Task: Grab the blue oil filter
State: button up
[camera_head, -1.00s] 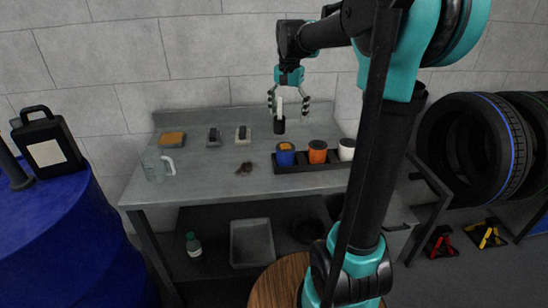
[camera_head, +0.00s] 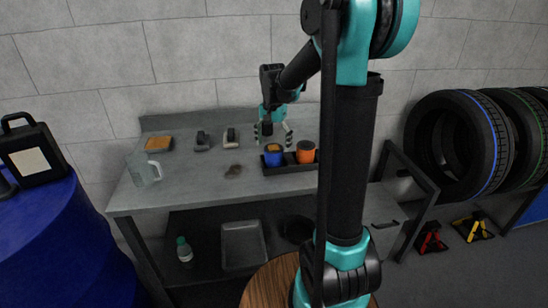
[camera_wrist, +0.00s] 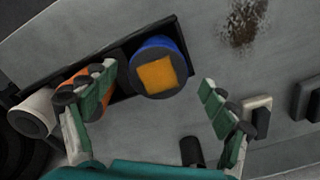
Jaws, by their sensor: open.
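The blue oil filter (camera_head: 273,154) stands in a dark tray (camera_head: 290,168) on the grey workbench, at the tray's left end. In the wrist view the blue filter (camera_wrist: 158,68) shows an orange square on its dark top, between and ahead of my fingers. My gripper (camera_head: 273,132) is open and empty, just above and behind the filter in the head view. In the wrist view my gripper (camera_wrist: 155,100) has its fingers spread wide, apart from the blue filter; the left finger partly covers the orange filter (camera_wrist: 85,92).
The orange filter (camera_head: 305,152) stands beside the blue one, and a white one (camera_wrist: 33,112) is beyond it. A black cylinder (camera_wrist: 192,152) stands near my right finger. A dark stain (camera_head: 233,172), a clear jug (camera_head: 143,168) and a sponge (camera_head: 159,143) are further left.

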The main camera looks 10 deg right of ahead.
jog(key=shift+d+f, duration=0.1)
jog(key=shift+f, duration=2.2)
jog(key=shift+s, duration=0.1)
jog(key=shift+c, duration=0.6)
jog(key=c, duration=1.4)
